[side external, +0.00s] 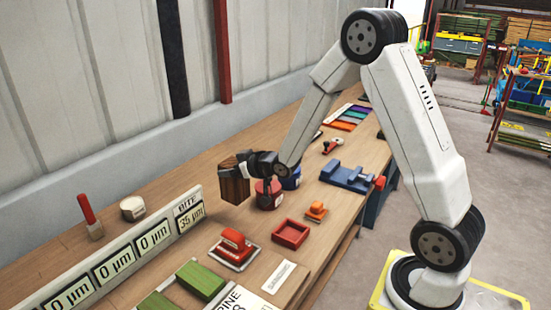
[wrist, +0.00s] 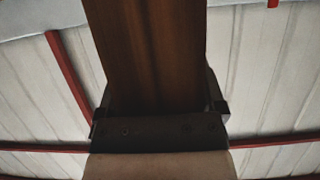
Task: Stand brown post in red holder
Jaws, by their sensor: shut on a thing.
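The brown post (side external: 233,187) is a dark wooden block, held roughly upright at the left end of my arm in the side view. My gripper (side external: 248,166) is shut on it and reaches in from the right. In the wrist view the brown post (wrist: 152,55) fills the top middle, with the dark jaws of my gripper (wrist: 160,112) on both sides of it. A square red holder (side external: 291,233), a shallow open tray, sits empty on the bench, right of and nearer than the post. I cannot tell whether the post's lower end touches the bench.
A red round container (side external: 268,194) and a blue one (side external: 290,178) stand near my gripper. A red-handled piece (side external: 233,245) and a small orange one (side external: 316,210) flank the red holder.

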